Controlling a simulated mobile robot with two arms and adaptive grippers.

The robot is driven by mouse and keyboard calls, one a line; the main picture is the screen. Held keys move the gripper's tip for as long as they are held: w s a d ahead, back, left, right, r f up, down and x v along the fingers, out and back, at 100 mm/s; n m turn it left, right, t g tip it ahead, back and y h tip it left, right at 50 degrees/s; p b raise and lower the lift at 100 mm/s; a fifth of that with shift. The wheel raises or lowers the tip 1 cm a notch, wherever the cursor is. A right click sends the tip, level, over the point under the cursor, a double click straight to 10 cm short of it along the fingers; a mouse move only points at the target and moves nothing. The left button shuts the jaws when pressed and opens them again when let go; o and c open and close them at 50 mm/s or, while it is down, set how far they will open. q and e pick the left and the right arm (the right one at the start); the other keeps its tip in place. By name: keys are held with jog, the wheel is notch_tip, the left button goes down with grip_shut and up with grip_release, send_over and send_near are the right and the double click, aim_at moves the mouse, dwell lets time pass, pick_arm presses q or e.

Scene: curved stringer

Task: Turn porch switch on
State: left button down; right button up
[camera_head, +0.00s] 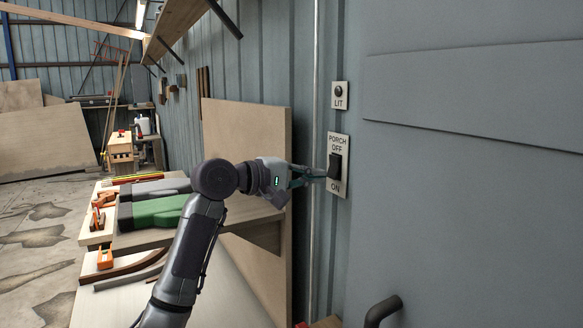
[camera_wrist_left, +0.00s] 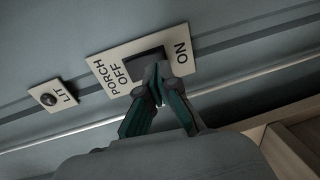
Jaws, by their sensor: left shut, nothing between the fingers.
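The porch switch (camera_head: 335,166) is a dark rocker on a pale plate (camera_head: 339,142) marked PORCH, OFF and ON, fixed to the grey-blue wall. The switch also shows in the left wrist view (camera_wrist_left: 147,62), partly hidden behind the fingertips. My left gripper (camera_head: 322,176) is shut and empty, its tips at the lower part of the switch on the ON side. In the left wrist view the gripper (camera_wrist_left: 154,78) overlaps the rocker; I cannot tell if it presses. Above the plate, the LIT indicator (camera_head: 339,90) looks dark. My right gripper is not in view.
A grey door panel (camera_head: 470,150) with a dark handle (camera_head: 383,311) fills the right. A vertical conduit (camera_head: 315,80) runs beside the plate. A wooden board (camera_head: 245,140) leans at the wall behind my arm. A workbench with tools, including a green case (camera_head: 152,212), stands at left.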

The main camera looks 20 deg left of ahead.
pick_arm(q)
jog(key=shift+x, duration=0.95)
jog(key=shift+p, duration=0.3)
